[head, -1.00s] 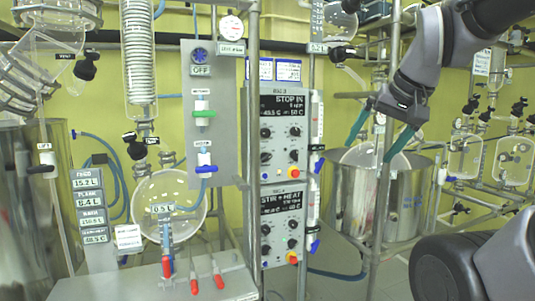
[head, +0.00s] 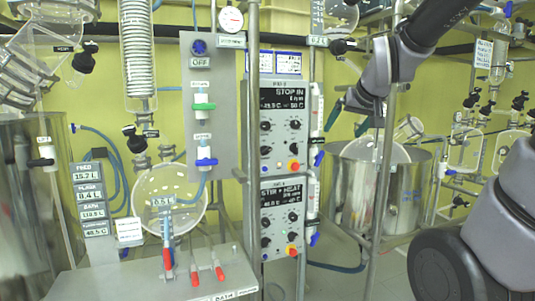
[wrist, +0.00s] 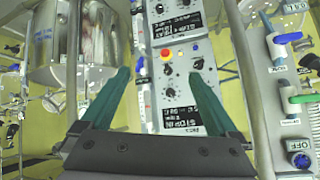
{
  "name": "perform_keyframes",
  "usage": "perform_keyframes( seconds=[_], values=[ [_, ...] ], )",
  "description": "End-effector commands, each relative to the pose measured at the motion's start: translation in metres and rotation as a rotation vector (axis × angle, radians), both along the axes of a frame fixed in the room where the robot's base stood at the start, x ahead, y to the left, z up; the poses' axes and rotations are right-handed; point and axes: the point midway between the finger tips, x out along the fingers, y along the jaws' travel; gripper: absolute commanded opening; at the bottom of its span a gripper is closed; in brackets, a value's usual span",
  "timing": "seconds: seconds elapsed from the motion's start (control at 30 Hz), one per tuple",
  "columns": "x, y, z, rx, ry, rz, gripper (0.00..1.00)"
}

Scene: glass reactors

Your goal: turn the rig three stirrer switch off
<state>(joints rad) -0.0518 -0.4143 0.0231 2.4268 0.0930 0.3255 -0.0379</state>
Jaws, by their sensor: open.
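Two stacked grey control boxes stand on the rack. The upper box (head: 286,133) has a dark display reading STOP, several black knobs and a red-and-yellow button. The lower box (head: 280,218) has a display reading STIR + HEAT and similar knobs. Their rig labels are too small to read surely. My gripper (head: 348,119) is to the right of the upper box, apart from it. In the wrist view my open gripper (wrist: 156,72) has its teal fingers spread and empty, with the upside-down upper box (wrist: 181,83) between them. The lower box (wrist: 174,12) is at the top edge.
A steel pot (head: 372,195) stands right of the boxes behind a vertical pole (head: 385,205). A grey panel (head: 207,110) with an OFF label, valves and a round flask (head: 165,193) is to the left. Rack poles run close beside the boxes.

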Motion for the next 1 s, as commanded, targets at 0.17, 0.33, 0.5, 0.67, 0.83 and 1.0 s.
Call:
perform_keyframes(
  seconds=[0.17,0.33,0.5,0.67,0.83,1.0],
  values=[
    [0.092,0.021,-0.019,-0.143,-0.174,0.105,0.95],
    [0.163,0.051,-0.044,-0.273,-0.358,0.205,0.95],
    [0.212,0.088,-0.081,-0.396,-0.543,0.303,0.95],
    [0.235,0.123,-0.116,-0.492,-0.699,0.384,0.95],
    [0.240,0.146,-0.138,-0.551,-0.800,0.433,0.95],
    [0.246,0.153,-0.143,-0.567,-0.834,0.445,0.95]
  ],
)
